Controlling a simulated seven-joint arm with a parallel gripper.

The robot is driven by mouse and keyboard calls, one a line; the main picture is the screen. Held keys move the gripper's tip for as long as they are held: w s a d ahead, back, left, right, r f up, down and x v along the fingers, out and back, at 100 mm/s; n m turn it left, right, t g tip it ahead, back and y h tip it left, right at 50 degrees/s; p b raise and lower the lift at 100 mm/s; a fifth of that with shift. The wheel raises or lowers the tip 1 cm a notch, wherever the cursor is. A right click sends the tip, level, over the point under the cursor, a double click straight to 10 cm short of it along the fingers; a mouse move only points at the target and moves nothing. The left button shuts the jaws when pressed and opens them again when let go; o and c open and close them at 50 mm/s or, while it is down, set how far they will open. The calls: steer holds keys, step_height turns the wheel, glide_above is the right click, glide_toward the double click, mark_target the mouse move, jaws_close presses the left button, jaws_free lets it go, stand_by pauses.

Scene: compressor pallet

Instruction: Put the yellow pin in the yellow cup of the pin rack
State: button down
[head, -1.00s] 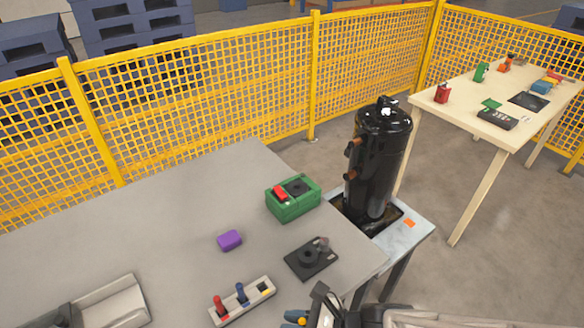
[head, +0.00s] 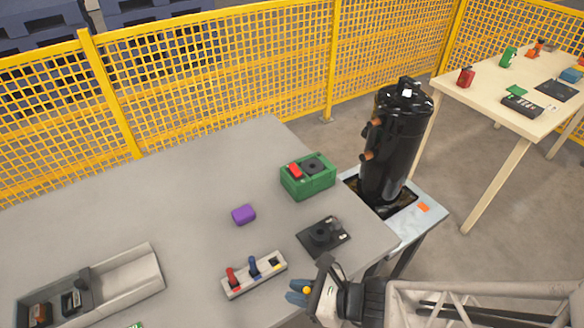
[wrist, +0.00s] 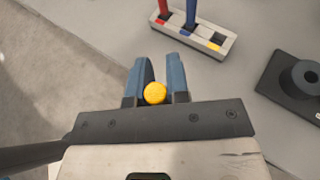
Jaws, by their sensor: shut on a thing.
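The yellow pin (wrist: 155,93) is between the two blue fingers of my gripper (wrist: 160,80), seen end-on in the wrist view. The pin rack (head: 238,287) is a pale block on the grey table, up and left of my gripper. It holds a red pin (head: 232,277) and a blue pin (head: 253,267) upright. The yellow cup (wrist: 214,47) is at the rack's right end and holds no pin. My gripper is apart from the rack, near the table's front edge.
A black plate with a round hub (head: 322,237) lies right of the rack. A purple block (head: 243,214) and a green box (head: 308,177) stand farther back. A grey tray (head: 140,280) is at the left. A tall black compressor (head: 395,145) stands beyond the table's right edge.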

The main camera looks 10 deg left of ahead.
steer(key=w+a, duration=0.3)
steer(key=w+a+f, duration=0.1)
steer(key=w+a, duration=0.2)
steer(key=w, duration=0.1)
steer(key=w+a, duration=0.3)
steer(key=a, duration=0.1)
steer(key=shift+w+f, duration=0.2)
steer(key=shift+f, duration=0.1)
steer(key=shift+f, duration=1.7)
steer(key=shift+f, duration=0.1)
steer(key=c, duration=1.1)
jaws_free()
steer(key=shift+d, duration=0.1)
steer(key=shift+v, duration=1.05)
steer(key=v, duration=0.9)
steer(key=shift+d+r, duration=0.25)
steer(key=shift+r, duration=0.1)
